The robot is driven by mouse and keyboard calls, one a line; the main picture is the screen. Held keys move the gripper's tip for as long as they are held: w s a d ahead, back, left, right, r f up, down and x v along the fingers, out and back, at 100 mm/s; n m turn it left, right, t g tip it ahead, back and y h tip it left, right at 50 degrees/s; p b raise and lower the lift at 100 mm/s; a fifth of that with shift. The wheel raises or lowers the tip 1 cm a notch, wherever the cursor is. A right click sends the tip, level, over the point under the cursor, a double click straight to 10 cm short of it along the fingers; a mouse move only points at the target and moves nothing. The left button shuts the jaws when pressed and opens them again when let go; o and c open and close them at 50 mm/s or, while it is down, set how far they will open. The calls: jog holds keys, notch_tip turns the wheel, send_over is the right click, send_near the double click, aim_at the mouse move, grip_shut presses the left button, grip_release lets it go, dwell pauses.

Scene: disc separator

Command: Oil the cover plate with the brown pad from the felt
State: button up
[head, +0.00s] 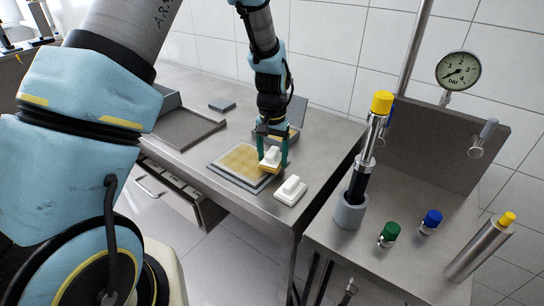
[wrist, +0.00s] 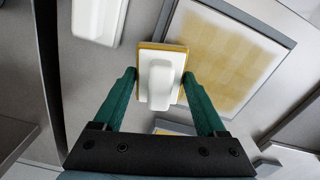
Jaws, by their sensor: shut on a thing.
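My gripper (head: 271,152) is shut on the brown pad (head: 267,170), a white-handled block with a yellow-brown underside. The brown pad also shows between the green fingers in the wrist view (wrist: 161,75). The square plate (head: 240,162), which looks like the cover plate, lies on the bench with a grey border and yellow-brown patches over most of its pale face. The pad is at its right edge in the head view; I cannot tell its height. A shallow tray (wrist: 174,127) with a yellow-brown surface, probably the felt, is partly hidden behind my gripper.
A second white-handled block (head: 291,190) stands near the bench's front right corner. A large grey tray (head: 186,132) lies at left. On the right bench stand a yellow-capped cylinder (head: 369,150), green (head: 389,233) and blue (head: 432,220) caps, and a steel tube (head: 480,247).

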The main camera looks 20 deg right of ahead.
notch_tip(320, 180, up, 2)
jog(key=shift+w+r, duration=0.1)
jog(key=shift+r+p, duration=2.1)
jog(key=shift+r, duration=0.4)
